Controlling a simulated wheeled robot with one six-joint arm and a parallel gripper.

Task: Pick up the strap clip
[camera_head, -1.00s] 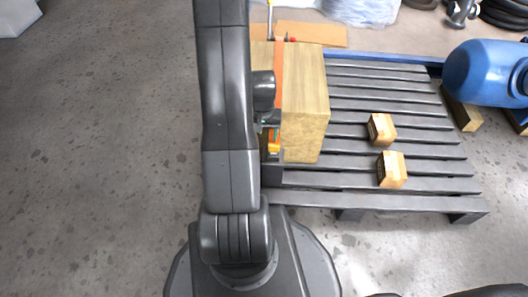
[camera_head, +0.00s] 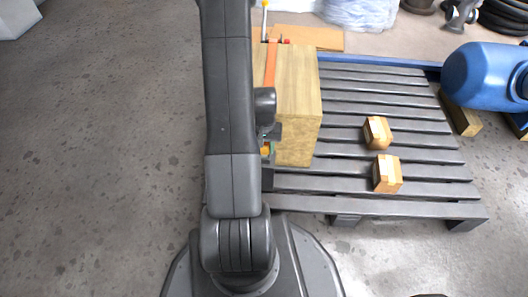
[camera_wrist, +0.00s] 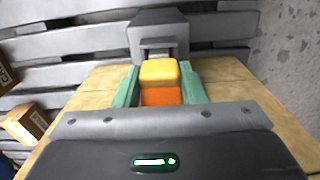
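The strap clip (camera_wrist: 160,80) is a small yellow and orange piece at the end of an orange strap on a wooden block. In the wrist view it lies between the green fingertips of my gripper (camera_wrist: 159,90), one on each side. The gaps beside it are very narrow, and I cannot tell whether the fingers press on it. In the head view the clip (camera_head: 266,151) shows as a small orange patch beside my arm, which hides most of the gripper. A grey bracket-like part (camera_wrist: 158,35) lies beyond the clip in the wrist view.
The wooden block (camera_head: 298,120) stands on a grey slatted pallet (camera_head: 345,180). Two small cardboard boxes (camera_head: 377,133) (camera_head: 387,173) sit on the slats to its right. A blue tank (camera_head: 485,75) lies at the far right. The concrete floor (camera_head: 100,150) on the left is clear.

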